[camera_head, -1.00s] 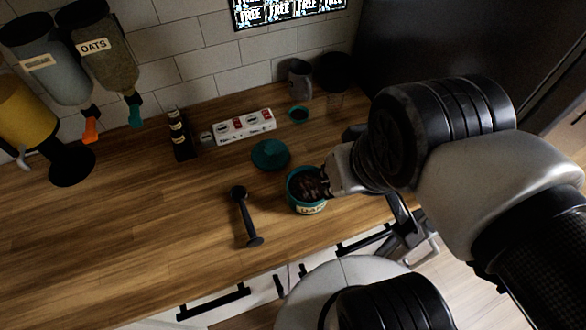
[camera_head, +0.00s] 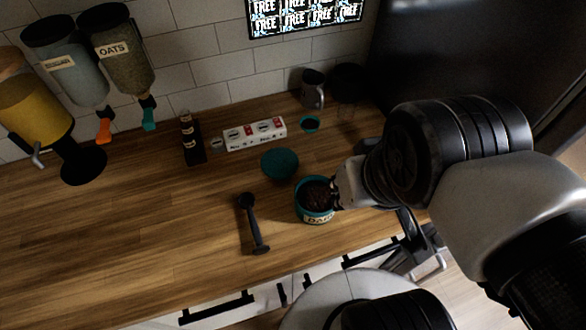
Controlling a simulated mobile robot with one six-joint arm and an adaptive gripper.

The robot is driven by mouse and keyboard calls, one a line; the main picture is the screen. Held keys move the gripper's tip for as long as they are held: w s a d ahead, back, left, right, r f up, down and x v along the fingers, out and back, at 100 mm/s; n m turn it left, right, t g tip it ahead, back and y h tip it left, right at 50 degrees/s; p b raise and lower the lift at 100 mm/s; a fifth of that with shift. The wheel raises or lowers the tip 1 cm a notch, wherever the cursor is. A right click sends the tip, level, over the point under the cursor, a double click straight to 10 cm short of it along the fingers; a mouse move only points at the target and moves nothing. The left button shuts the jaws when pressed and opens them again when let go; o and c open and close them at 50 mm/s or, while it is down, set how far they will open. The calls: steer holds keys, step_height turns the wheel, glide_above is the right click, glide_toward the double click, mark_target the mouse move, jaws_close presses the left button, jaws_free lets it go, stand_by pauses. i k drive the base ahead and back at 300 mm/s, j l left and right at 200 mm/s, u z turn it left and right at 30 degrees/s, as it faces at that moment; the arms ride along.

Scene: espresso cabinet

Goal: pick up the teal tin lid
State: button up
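The teal tin lid (camera_head: 279,163) lies flat on the wooden counter, round and teal. It is just behind and left of an open teal tin (camera_head: 315,217) filled with dark contents and carrying a label on its front. My gripper (camera_head: 341,189) is at the right edge of the tin, apart from the lid. Its fingertips are mostly hidden from this view, so I cannot tell whether it is open or touches the tin.
A dark tamper-like tool (camera_head: 253,223) lies left of the tin. A white box row (camera_head: 254,134), a dark bottle stand (camera_head: 192,138), a small teal-rimmed dish (camera_head: 310,123) and a grey mug (camera_head: 313,88) stand behind. Dispensers (camera_head: 124,52) are at upper left. The left counter is clear.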

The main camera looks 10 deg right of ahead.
mark_target(278, 163)
steer(key=k+j+z, duration=0.15)
steer(key=j+z, duration=0.3)
steer(key=k+j+z, duration=0.2)
steer(key=j+z, duration=0.2)
